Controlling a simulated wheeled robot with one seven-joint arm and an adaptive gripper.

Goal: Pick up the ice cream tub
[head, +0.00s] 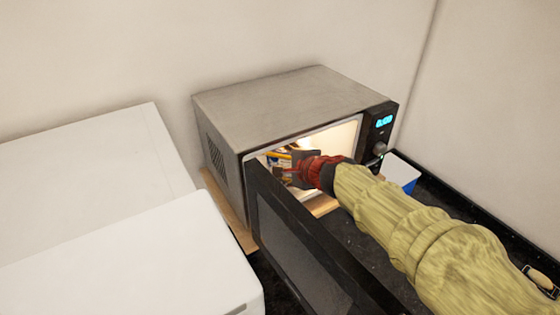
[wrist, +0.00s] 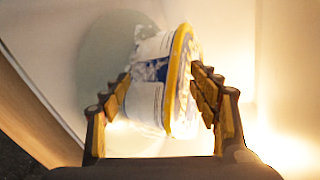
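The ice cream tub (wrist: 150,85) is white with a blue label and a yellow lid rim. It is inside the lit microwave (head: 290,98), lying sideways across the wrist view. My gripper (wrist: 160,80) has one finger against the tub's base end and the other against the lid rim, closed on it. A pale round plate (wrist: 103,50) shows beside the tub's base; I cannot tell whether they touch. In the head view, my gripper (head: 297,167) reaches through the microwave opening and hides much of the tub.
The dark microwave door (head: 300,245) hangs open left of my arm. The microwave stands on a wooden board (head: 324,206) in the corner. A blue and white container (head: 403,173) sits at its right. White box-like surfaces (head: 110,260) fill the left.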

